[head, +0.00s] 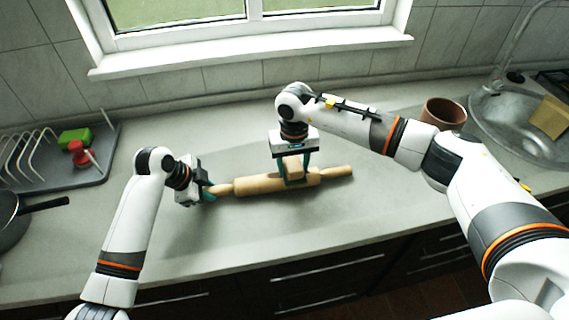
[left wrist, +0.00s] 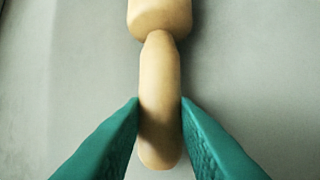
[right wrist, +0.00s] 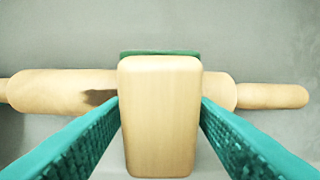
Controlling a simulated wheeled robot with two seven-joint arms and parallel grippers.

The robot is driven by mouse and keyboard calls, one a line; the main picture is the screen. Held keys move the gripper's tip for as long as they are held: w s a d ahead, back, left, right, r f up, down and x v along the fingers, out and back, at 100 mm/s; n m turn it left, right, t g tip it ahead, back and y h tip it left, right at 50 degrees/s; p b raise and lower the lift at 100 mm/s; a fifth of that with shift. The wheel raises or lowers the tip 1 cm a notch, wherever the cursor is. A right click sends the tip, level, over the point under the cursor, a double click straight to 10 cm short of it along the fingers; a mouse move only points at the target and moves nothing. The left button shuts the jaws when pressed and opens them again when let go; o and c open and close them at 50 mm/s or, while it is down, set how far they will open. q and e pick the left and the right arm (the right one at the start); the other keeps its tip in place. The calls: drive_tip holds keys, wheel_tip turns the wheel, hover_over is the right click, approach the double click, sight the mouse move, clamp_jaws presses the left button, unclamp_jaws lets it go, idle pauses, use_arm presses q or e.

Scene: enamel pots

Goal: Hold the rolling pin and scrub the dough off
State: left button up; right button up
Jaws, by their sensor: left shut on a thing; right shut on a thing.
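The wooden rolling pin (head: 255,185) lies across the middle of the counter. My left gripper (head: 209,191) is shut on its left handle, which shows between the green fingers in the left wrist view (left wrist: 159,105). My right gripper (head: 295,178) is shut on a wooden scrubber block (right wrist: 160,115) with a green edge at its far side. The block is over the right part of the pin's body; whether it touches the pin cannot be told. A dark brown patch of dough (right wrist: 97,97) is on the pin, just left of the block in the right wrist view.
A grey dish rack (head: 85,180) with a green block (head: 75,138) and a red-topped item (head: 80,153) stands at the left, near a dark pan (head: 12,210). A brown pot (head: 443,112) and a sink (head: 515,112) are at the right. Counter around the pin is clear.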

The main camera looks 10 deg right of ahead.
sight(268, 177)
drive_tip(key=shift+d, duration=1.8)
drive_tip(key=shift+a+f, duration=0.15)
drive_tip(key=shift+a, duration=2.5)
drive_tip(key=shift+w+a, duration=0.1)
drive_tip(key=shift+a, duration=2.4)
wheel_tip(268, 177, up, 13)
drive_tip(key=shift+d, duration=0.1)
